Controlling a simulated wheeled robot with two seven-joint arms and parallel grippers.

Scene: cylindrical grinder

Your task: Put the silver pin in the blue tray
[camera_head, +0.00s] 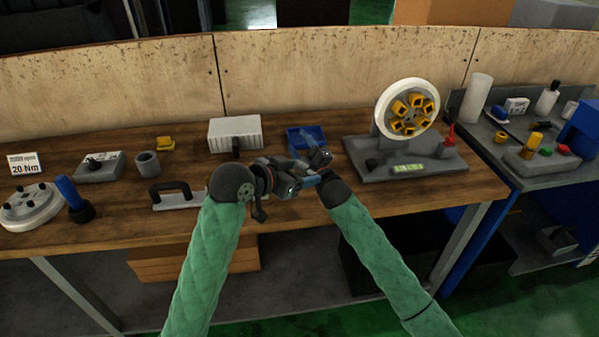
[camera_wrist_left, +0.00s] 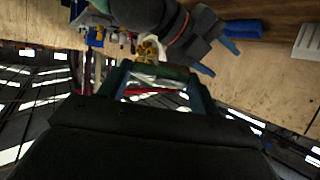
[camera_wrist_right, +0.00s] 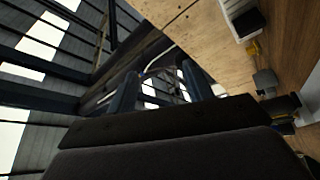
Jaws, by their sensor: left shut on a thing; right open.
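The blue tray (camera_head: 320,132) sits on the wooden bench, behind my grippers in the head view and partly covered by them. My left gripper (camera_head: 311,181) is held over the front part of the bench, in front of the tray. In the left wrist view its fingers (camera_wrist_left: 160,84) are shut on a greyish cylinder, which looks like the silver pin (camera_wrist_left: 162,72), lying crosswise between them. I cannot make out the pin in the head view. My right gripper (camera_head: 309,142) is close by, over the tray's area. In the right wrist view its fingers (camera_wrist_right: 160,88) are open and empty.
A ribbed grey-white box (camera_head: 235,135) stands left of the tray. The grinder fixture with a white ring (camera_head: 407,108) stands to the right. A dark handle on a plate (camera_head: 172,192) lies left of my left gripper. My two grippers are very close together.

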